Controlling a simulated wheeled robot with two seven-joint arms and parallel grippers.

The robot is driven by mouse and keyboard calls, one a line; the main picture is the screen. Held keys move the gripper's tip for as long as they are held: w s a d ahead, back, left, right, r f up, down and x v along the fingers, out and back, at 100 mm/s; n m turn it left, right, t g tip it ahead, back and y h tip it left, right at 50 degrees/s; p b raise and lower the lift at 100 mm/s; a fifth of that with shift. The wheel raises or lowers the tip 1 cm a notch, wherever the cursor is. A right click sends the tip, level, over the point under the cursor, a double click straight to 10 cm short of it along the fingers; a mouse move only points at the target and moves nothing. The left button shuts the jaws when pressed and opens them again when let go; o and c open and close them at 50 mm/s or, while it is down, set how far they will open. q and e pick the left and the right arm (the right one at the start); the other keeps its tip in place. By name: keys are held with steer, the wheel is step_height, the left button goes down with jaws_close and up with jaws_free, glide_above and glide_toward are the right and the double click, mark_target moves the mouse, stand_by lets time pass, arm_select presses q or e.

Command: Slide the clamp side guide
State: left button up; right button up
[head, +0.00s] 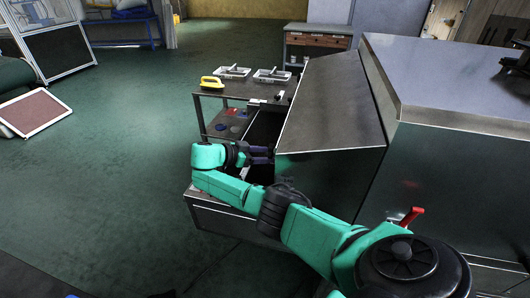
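My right arm reaches in from the lower right, and its gripper (262,155) is at the open mouth of the grey metal tunnel dryer (335,105), under the edge of its sloping hood. The dark fingertips are small and partly lost in the shadow, so I cannot tell how far apart they are or whether they touch anything. A dark channel (265,125) runs into the mouth just behind the gripper. Small dark fittings (255,103) with pale parts sit at the channel's far end. I cannot clearly make out the clamp side guide. My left gripper is out of view.
A dark cart (240,90) behind the mouth carries a yellow-handled item (212,82) and two white trays (233,72). Green floor at left is mostly clear.

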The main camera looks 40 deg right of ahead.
jaws_close()
stand_by(1.4)
